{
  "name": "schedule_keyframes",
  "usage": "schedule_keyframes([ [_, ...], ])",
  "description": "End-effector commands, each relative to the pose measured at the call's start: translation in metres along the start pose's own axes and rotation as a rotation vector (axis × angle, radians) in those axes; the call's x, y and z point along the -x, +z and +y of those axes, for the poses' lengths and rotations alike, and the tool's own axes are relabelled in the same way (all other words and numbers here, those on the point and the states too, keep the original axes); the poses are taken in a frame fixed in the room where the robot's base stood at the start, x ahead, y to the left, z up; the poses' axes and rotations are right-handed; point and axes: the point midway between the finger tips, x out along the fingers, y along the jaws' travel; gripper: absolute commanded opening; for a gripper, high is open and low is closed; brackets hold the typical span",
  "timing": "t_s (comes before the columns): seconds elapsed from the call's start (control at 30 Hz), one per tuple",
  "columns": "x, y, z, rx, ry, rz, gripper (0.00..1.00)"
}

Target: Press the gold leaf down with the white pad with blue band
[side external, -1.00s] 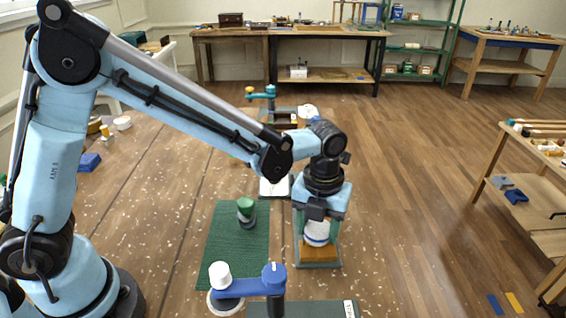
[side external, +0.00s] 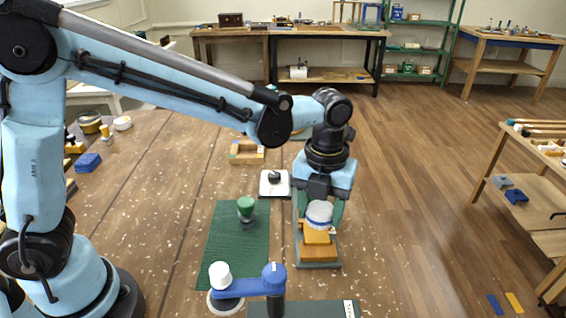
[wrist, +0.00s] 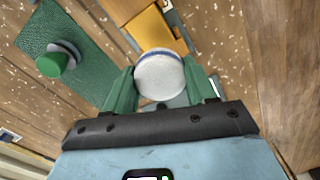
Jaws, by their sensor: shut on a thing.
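The white pad with blue band (side external: 319,212) is held between the green fingers of my gripper (side external: 320,217). In the wrist view the pad (wrist: 160,78) fills the gap between the fingertips. A golden-orange block (side external: 318,250) rests on a grey-green base below it and shows beyond the pad in the wrist view (wrist: 152,32). The pad is above the block's raised part; I cannot tell whether they touch. A separate gold leaf cannot be made out on the block.
A green mat (side external: 233,245) with a green-topped knob (side external: 246,207) lies left of the block. A blue stand with a white cap (side external: 220,274) is in front. A white square plate with a dark knob (side external: 275,182) and a wooden tray (side external: 246,152) are behind.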

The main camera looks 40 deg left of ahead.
Motion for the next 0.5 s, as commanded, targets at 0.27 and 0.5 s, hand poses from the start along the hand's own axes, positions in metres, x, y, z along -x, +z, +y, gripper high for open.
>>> schedule_keyframes([
  [0.27, 0.016, 0.000, 0.000, 0.000, 0.000, 0.000, 0.27],
  [0.5, 0.021, 0.000, 0.000, 0.000, 0.000, 0.000, 0.27],
])
